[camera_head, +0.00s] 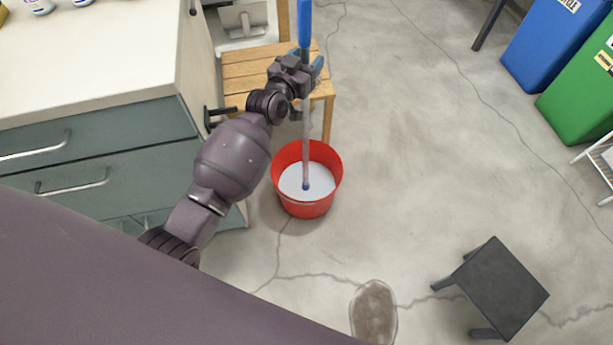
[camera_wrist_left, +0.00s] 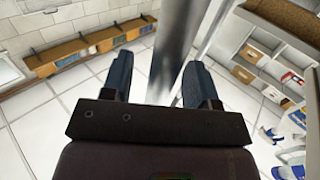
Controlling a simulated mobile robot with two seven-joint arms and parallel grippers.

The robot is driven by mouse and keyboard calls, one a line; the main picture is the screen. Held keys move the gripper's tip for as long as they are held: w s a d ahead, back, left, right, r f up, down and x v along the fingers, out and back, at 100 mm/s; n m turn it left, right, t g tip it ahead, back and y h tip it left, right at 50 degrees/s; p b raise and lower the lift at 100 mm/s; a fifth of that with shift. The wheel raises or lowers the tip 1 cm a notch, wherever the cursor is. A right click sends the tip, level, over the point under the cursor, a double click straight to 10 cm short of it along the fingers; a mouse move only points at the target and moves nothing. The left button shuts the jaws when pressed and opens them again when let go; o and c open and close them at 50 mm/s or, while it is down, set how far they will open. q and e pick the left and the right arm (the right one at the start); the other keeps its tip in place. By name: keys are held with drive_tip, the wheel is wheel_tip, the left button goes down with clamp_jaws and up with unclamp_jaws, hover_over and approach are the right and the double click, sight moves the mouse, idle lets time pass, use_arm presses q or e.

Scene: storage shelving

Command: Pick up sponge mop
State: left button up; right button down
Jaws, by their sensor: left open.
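The sponge mop (camera_head: 306,135) stands nearly upright, with a blue grip at the top and a grey shaft. Its lower end is in a red bucket (camera_head: 308,209), and the mop head is not clearly visible. My left gripper (camera_head: 311,66) is at the upper shaft, just below the blue grip. In the left wrist view, its two blue-grey fingers (camera_wrist_left: 160,76) are apart, with the shaft (camera_wrist_left: 174,45) showing between them. The fingers are open, and I cannot tell whether either touches the shaft. My right gripper is not in view.
A wooden slatted stool (camera_head: 250,69) stands behind the gripper. A counter with drawers (camera_head: 90,150) is at left. A dark small stool (camera_head: 500,287) is at lower right. Blue (camera_head: 556,45) and green (camera_head: 583,95) bins stand at upper right. The floor between is clear.

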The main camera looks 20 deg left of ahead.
use_arm(q)
drive_tip(key=shift+w, duration=0.75)
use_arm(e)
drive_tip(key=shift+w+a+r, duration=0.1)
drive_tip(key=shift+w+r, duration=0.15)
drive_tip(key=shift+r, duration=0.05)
